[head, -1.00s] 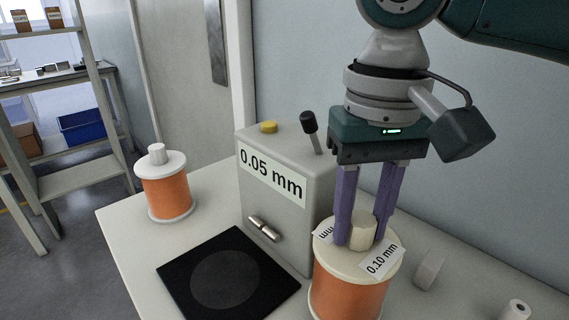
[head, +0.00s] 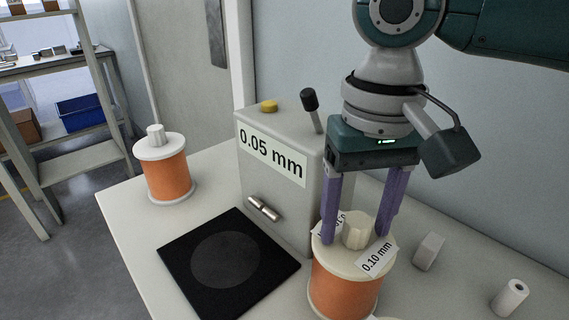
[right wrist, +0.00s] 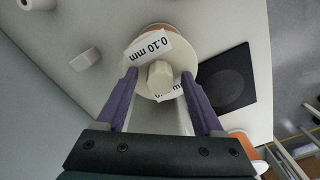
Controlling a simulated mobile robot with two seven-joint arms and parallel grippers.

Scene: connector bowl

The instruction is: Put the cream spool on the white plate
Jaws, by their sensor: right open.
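The cream spool (head: 345,290), wound with orange wire and labelled 0.10 mm, stands upright on the pale worktop. Its cream knob (head: 356,231) points up. My right gripper (head: 355,238) is open above it, with one purple finger on each side of the knob and gaps between. The right wrist view shows the knob (right wrist: 160,76) between the spread fingers (right wrist: 160,82). I cannot make out a white plate; a pale edge shows at the bottom of the head view, too cut off to identify. My left gripper is not in view.
A grey box labelled 0.05 mm (head: 270,200) with a lever stands behind the spool. A black mat (head: 190,288) lies left of it. A white-flanged orange spool (head: 168,178) stands at the far left. A small block (head: 429,251) and a white roll (head: 510,297) lie right.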

